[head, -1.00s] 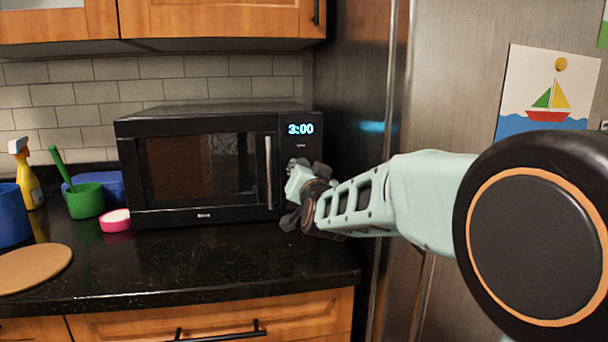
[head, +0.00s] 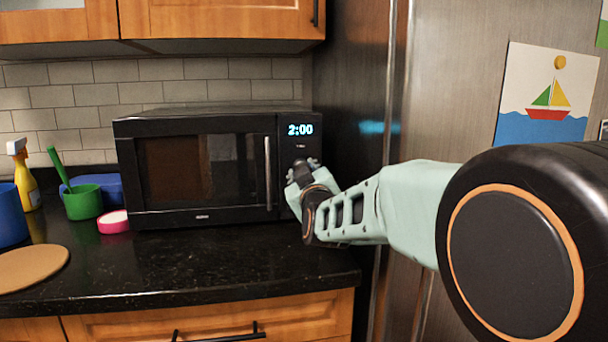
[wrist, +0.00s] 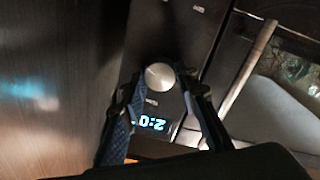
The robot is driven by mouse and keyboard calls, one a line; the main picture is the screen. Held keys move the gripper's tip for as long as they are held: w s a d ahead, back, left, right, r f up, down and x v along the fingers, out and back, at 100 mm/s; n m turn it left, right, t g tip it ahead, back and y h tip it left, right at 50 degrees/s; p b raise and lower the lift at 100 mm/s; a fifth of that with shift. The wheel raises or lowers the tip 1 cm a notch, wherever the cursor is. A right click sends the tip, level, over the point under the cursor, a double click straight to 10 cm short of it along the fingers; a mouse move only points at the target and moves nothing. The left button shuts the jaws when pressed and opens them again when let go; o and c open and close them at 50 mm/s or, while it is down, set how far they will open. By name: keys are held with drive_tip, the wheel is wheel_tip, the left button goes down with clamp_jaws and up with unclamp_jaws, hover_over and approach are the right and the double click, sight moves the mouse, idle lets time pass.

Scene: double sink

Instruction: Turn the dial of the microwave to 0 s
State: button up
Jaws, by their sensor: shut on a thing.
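The black microwave (head: 200,170) stands on the dark counter with its door shut. Its blue display (head: 300,130) reads 2:00 and also shows, turned over, in the wrist view (wrist: 152,123). My gripper (head: 302,165) is at the panel below the display. In the wrist view its two fingers (wrist: 157,85) lie on either side of the dial, shut on it.
The steel fridge (head: 430,90) stands close on the right of the microwave. The silver door handle (head: 268,172) is just left of my gripper. A pink-rimmed bowl (head: 114,221), a green cup (head: 83,202) and a yellow spray bottle (head: 27,185) stand left.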

drive_tip(key=n+y+b, duration=0.1)
drive_tip(key=n+b, duration=0.2)
drive_tip(key=n, duration=0.9)
drive_tip(key=n+b, duration=0.3)
drive_tip(key=n, duration=0.9)
drive_tip(key=shift+d+n+g+y+b, duration=0.15)
drive_tip(key=shift+n+g+y+b, duration=0.15)
drive_tip(key=shift+n+y+b, duration=0.1)
drive_tip(key=o, duration=1.1)
drive_tip(key=shift+o, duration=0.2)
drive_tip(key=shift+r, duration=0.1)
wheel_tip(320, 180, up, 10)
drive_tip(key=shift+f, duration=0.15)
